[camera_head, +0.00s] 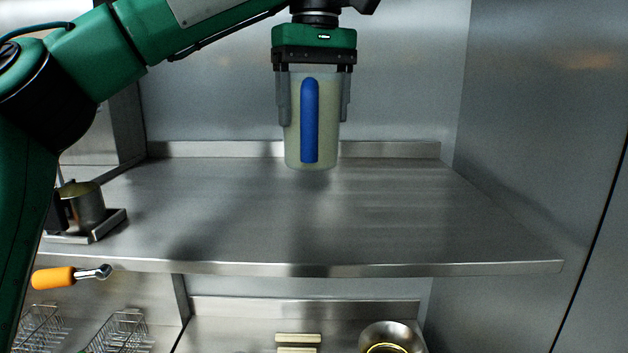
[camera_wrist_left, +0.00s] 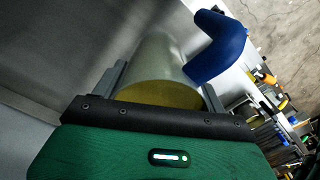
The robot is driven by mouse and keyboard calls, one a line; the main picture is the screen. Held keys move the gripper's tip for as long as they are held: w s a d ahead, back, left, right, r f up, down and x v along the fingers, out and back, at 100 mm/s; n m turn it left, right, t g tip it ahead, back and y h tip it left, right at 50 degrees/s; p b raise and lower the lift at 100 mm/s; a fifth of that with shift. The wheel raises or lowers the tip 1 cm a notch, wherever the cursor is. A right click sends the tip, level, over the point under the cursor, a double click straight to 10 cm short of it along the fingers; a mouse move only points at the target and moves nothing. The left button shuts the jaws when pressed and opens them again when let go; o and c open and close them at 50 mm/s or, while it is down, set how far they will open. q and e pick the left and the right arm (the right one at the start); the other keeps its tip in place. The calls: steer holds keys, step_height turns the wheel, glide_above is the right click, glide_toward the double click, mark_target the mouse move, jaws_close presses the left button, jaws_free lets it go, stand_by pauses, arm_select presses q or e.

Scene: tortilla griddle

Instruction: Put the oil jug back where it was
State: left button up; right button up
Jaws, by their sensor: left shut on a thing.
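The oil jug (camera_head: 328,130) is a translucent, pale yellow container with a blue handle facing the head camera. My left gripper (camera_head: 313,110) is shut on it from above, with one finger on each side. The jug hangs upright above the steel shelf (camera_head: 400,220), with a dark shadow or reflection below its base. In the left wrist view the jug (camera_wrist_left: 155,70) sits between the fingers of my left gripper (camera_wrist_left: 155,92), and its blue handle (camera_wrist_left: 222,45) sticks out to the right. My right gripper is in neither view.
A metal pot (camera_head: 88,205) stands on a small tray at the shelf's left end. Below the shelf are an orange-handled tool (camera_head: 55,278), wire baskets (camera_head: 120,330) and a metal bowl (camera_head: 392,337). The middle and right of the shelf are clear. A steel wall (camera_head: 540,130) closes the right side.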

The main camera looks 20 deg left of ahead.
mark_target(314, 163)
arm_select(q)
step_height(314, 163, down, 7)
steer(key=shift+r, duration=0.1)
steer(key=shift+s+f, duration=0.15)
steer(key=shift+f, duration=0.85)
step_height(314, 163, down, 3)
steer(key=shift+r, duration=0.2)
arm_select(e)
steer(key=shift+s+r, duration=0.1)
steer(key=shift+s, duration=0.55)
arm_select(q)
steer(key=o, duration=1.7)
steer(key=shift+f, duration=0.1)
steer(key=shift+c, duration=0.2)
